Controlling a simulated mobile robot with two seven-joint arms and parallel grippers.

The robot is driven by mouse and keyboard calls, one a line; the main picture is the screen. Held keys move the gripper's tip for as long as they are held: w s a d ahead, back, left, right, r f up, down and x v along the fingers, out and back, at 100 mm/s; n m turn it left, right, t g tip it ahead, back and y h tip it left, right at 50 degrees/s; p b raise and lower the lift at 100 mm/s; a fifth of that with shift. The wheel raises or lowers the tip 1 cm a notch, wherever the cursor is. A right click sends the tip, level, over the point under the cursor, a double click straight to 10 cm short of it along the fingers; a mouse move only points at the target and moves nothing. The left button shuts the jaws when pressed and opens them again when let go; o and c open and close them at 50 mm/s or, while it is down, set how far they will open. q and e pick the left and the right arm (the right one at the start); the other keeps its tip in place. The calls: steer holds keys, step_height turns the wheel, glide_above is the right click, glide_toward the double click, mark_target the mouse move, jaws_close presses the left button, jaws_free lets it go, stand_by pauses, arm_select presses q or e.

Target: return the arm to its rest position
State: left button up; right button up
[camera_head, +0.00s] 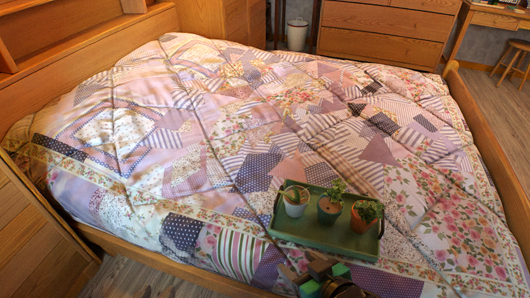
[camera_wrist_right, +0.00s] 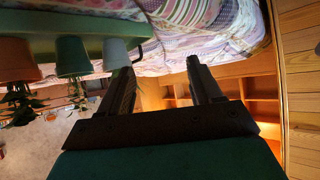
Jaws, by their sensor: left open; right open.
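My right gripper (camera_head: 306,272) shows at the bottom edge of the head view, in front of the green tray (camera_head: 290,232). In the right wrist view its two fingers (camera_wrist_right: 160,68) are spread apart with nothing between them. The wrist picture is upside down, and the tray (camera_wrist_right: 75,20) with its pots is at its upper left, close to one finger. Whether that finger touches the tray cannot be told. My left gripper is not in view.
The tray rests on the patchwork quilt (camera_head: 200,130). Wooden cabinets (camera_head: 385,25) and a white bin (camera_head: 297,35) stand behind the bed.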

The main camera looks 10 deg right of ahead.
arm_select(q)
steer(key=s+a+r+p, duration=0.1)
steer(key=a+r+p, duration=0.2)
steer(key=r+p, duration=0.7)
steer(key=p, duration=0.3)
steer(key=shift+s+r+y, duration=0.25)
steer(key=shift+r+y, duration=0.05)
steer(key=shift+y, duration=0.1)
arm_select(e)
step_height(320, 180, up, 11)
steer(key=s+d+h, duration=0.1)
steer(key=d, duration=0.2)
steer(key=shift+s, duration=0.25)
arm_select(q)
steer(key=shift+f, duration=0.1)
arm_select(e)
steer(key=shift+f, duration=0.15)
steer(key=shift+c, duration=0.5)
